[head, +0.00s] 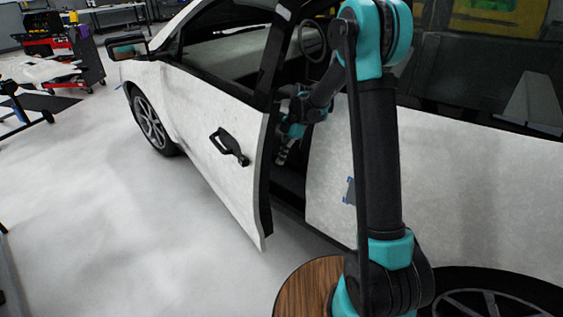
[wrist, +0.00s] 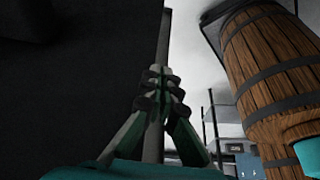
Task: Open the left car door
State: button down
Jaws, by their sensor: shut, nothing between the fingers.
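The white left front car door (head: 205,115) stands partly open in the head view, its rear edge swung out from the car body. Its black handle (head: 230,146) is on the outer face. My gripper (head: 284,153) is in the gap between the door's rear edge and the body, on the door's inner side, partly hidden by the dark door edge. In the wrist view my gripper (wrist: 158,75) is shut and empty. A dark surface, seemingly the door's inner side, fills the left there. I cannot tell whether the fingers touch it.
The rear side panel (head: 460,190) of the car is behind my arm, with a wheel (head: 490,300) below. The grey floor outside the door is clear. A red tool cart (head: 85,60) stands far left. Shelving (wrist: 222,120) shows in the wrist view.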

jog(key=x, duration=0.8)
jog(key=shift+a, duration=0.1)
